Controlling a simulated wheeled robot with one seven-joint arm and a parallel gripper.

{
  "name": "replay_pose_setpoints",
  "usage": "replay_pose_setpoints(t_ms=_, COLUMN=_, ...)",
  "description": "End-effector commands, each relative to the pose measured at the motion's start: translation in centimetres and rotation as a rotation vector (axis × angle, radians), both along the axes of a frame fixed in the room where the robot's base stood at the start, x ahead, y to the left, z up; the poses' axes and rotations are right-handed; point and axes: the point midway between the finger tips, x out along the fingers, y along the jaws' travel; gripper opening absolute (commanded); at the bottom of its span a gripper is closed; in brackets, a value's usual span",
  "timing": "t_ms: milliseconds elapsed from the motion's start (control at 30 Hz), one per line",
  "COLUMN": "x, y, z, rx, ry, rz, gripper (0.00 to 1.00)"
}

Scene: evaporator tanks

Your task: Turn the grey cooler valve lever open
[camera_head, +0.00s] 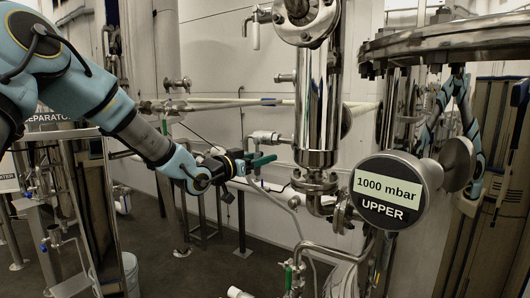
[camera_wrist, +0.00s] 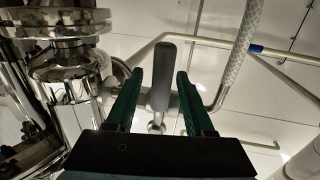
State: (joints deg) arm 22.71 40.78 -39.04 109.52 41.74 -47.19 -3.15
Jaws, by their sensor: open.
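The grey valve lever (camera_wrist: 161,88) shows in the wrist view as a rounded, upright grey handle on a thin metal stem. It stands between the two green fingers of my gripper (camera_wrist: 160,72), with a gap visible on each side. The fingers are apart and do not appear to touch it. In the head view my gripper (camera_head: 260,162) is left of the tall steel column, close to small pipe fittings. There the lever is too small or hidden behind the fingers to make out clearly.
The tall polished column (camera_head: 318,95) stands right of my gripper. A round gauge (camera_head: 390,192) reads "1000 mbar UPPER". A braided hose (camera_wrist: 240,50) runs right of the fingers, and steel vessel parts (camera_wrist: 70,95) are close on the left. A pale wall lies behind.

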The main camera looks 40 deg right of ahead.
Motion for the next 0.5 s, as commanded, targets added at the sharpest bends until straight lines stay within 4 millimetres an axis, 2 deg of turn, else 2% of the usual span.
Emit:
replay_pose_setpoints(t_ms=133, x=0.05, y=-1.07, z=0.02, rx=0.001, ry=0.001, rz=0.000, gripper=0.53)
replay_pose_setpoints(t_ms=433, x=0.10, y=-1.24, z=-0.13, rx=0.002, ry=0.001, rz=0.001, gripper=0.53)
replay_pose_setpoints(t_ms=500, x=0.10, y=-1.24, z=-0.12, rx=0.002, ry=0.001, rz=0.001, gripper=0.47)
